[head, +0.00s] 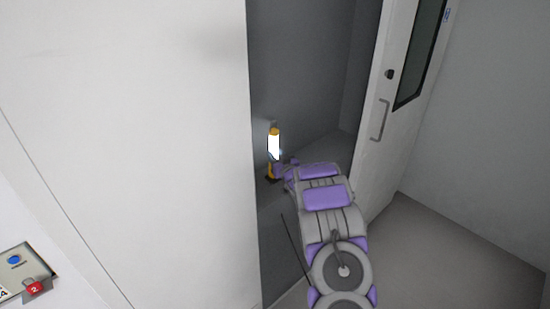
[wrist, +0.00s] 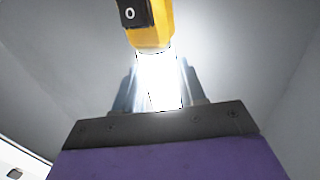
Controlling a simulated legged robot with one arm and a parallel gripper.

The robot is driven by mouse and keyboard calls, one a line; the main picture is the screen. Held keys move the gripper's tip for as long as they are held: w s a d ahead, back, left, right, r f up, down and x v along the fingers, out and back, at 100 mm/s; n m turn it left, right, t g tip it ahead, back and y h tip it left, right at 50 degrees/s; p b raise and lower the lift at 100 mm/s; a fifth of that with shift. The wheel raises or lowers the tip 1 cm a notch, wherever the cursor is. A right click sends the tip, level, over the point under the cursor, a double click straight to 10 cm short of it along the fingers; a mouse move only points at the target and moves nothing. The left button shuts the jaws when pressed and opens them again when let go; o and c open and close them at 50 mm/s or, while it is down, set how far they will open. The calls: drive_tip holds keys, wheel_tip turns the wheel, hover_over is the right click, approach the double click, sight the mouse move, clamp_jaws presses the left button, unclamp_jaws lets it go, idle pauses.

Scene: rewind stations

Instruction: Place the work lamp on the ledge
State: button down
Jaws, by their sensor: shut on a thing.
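The work lamp (head: 274,148) is a small upright lamp with a yellow top and base and a bright white lit middle. It stands out at the end of my arm inside the open grey doorway. My gripper (head: 277,172) is at its lower part. In the wrist view the lamp's yellow end (wrist: 150,25), with a black patch marked "0", is at the top, and its glowing white part runs down between the fingers of my gripper (wrist: 160,88). The gripper is shut on the lamp. I cannot tell whether the lamp's base touches a surface. The ledge is not clearly distinguishable.
A white wall panel (head: 130,120) fills the left side. An open white door (head: 385,110) with a dark window and handle stands on the right. A control box (head: 22,272) with a blue button and red tag is at the lower left. Grey floor (head: 455,250) is clear at right.

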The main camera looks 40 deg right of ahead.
drive_tip(key=c, duration=0.9)
unclamp_jaws()
drive_tip(key=shift+s+d+f, duration=0.1)
drive_tip(key=shift+d+f, duration=0.05)
drive_tip(key=shift+d, duration=0.35)
drive_tip(key=shift+o, duration=1.2)
drive_tip(key=shift+a, duration=0.6)
drive_tip(key=shift+s+a+r, duration=0.15)
drive_tip(key=shift+r, duration=0.05)
drive_tip(key=shift+s+d+f, duration=0.15)
drive_tip(key=shift+s+d, duration=0.2)
drive_tip(key=shift+s, duration=0.45)
drive_tip(key=s+a+r+n+g+y, duration=0.1)
drive_tip(key=s+a+r+g, duration=0.2)
drive_tip(key=s+a, duration=1.1)
drive_tip(key=s+a+r+n+g+y+p, duration=0.1)
drive_tip(key=s+a+r+g, duration=0.3)
drive_tip(key=s+a+g, duration=0.6)
drive_tip(key=s+a+r+g+y+p, duration=0.1)
drive_tip(key=s+a+r+g, duration=0.3)
drive_tip(key=s+a, duration=1.4)
drive_tip(key=s+g+y, duration=0.1)
drive_tip(key=s+g, duration=0.1)
drive_tip(key=s, duration=0.7)
drive_tip(key=shift+s+a+r+n, duration=0.15)
drive_tip(key=shift+a+r+n, duration=0.05)
drive_tip(key=shift+a+n, duration=0.2)
